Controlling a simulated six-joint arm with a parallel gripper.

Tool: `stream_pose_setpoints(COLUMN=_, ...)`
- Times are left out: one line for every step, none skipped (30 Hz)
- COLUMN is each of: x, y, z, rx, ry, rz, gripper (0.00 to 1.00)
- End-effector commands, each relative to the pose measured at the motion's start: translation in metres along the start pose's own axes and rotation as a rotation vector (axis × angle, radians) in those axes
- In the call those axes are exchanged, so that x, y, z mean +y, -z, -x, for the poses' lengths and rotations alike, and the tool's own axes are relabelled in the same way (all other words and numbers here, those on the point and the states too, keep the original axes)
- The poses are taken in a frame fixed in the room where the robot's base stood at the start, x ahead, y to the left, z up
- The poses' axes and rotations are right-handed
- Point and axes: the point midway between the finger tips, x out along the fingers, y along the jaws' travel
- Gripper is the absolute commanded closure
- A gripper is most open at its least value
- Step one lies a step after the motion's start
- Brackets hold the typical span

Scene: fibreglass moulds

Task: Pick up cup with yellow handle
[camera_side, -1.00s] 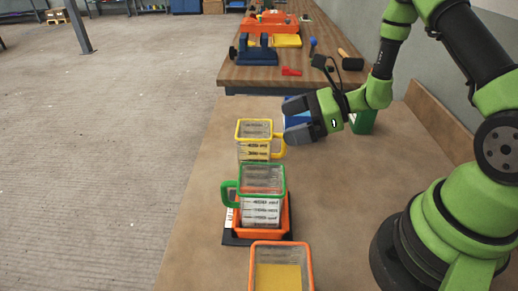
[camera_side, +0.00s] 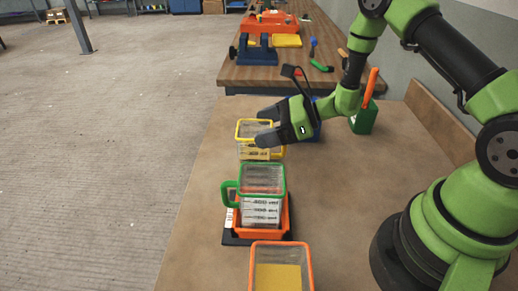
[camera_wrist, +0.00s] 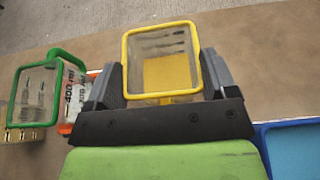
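The clear cup with yellow rim (camera_side: 253,154) stands at the far side of the brown table, behind the green-rimmed cup. In the wrist view the yellow-rimmed cup (camera_wrist: 158,45) is seen from above, between my two dark fingers, with yellow at its bottom. My gripper (camera_side: 266,128) is above its right side; it also shows in the wrist view (camera_wrist: 163,66). My fingers are wide apart, one on each side of the cup. The yellow handle is mostly hidden by my gripper. I cannot tell whether the fingers touch the cup.
The green-rimmed cup (camera_side: 262,180) sits on an orange-topped scale (camera_side: 240,236), close in front. An orange-rimmed cup (camera_side: 282,252) stands nearest the camera. A blue container (camera_wrist: 297,150) is to the right of my gripper. A green holder (camera_side: 363,121) stands by the wall.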

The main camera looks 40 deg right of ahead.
Motion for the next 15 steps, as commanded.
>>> stream_pose_setpoints(x=0.0, y=0.0, z=0.0, rx=0.0, ry=0.0, rz=0.0, gripper=0.67)
stream_pose_setpoints(x=0.0, y=-0.001, z=0.0, rx=-0.001, ry=0.0, rz=0.0, gripper=0.71)
stream_pose_setpoints(x=0.0, y=-0.001, z=0.0, rx=-0.001, ry=0.0, rz=0.001, gripper=0.71)
stream_pose_setpoints(x=0.0, y=-0.001, z=0.0, rx=-0.001, ry=0.0, rz=0.001, gripper=0.71)
stream_pose_setpoints(x=0.0, y=-0.001, z=0.0, rx=-0.001, ry=0.0, rz=0.001, gripper=0.71)
stream_pose_setpoints(x=0.0, y=-0.001, z=0.0, rx=-0.001, ry=0.0, rz=0.001, gripper=0.71)
stream_pose_setpoints(x=0.0, y=-0.001, z=0.0, rx=-0.001, ry=0.0, rz=0.001, gripper=0.71)
stream_pose_setpoints(x=0.0, y=-0.001, z=0.0, rx=-0.001, ry=0.0, rz=0.001, gripper=0.71)
stream_pose_setpoints(x=0.0, y=-0.001, z=0.001, rx=-0.001, ry=0.001, rz=0.001, gripper=0.71)
stream_pose_setpoints(x=0.0, y=-0.002, z=0.001, rx=-0.002, ry=0.0, rz=0.001, gripper=0.71)
stream_pose_setpoints(x=0.0, y=-0.003, z=0.001, rx=-0.002, ry=0.0, rz=0.001, gripper=0.71)
stream_pose_setpoints(x=0.0, y=-0.005, z=0.002, rx=-0.001, ry=0.0, rz=0.002, gripper=0.71)
stream_pose_setpoints(x=0.0, y=-0.007, z=0.003, rx=-0.002, ry=0.0, rz=0.003, gripper=0.71)
stream_pose_setpoints(x=-0.001, y=-0.01, z=0.004, rx=-0.002, ry=0.001, rz=0.004, gripper=0.71)
stream_pose_setpoints(x=-0.001, y=-0.014, z=0.006, rx=-0.002, ry=0.001, rz=0.004, gripper=0.71)
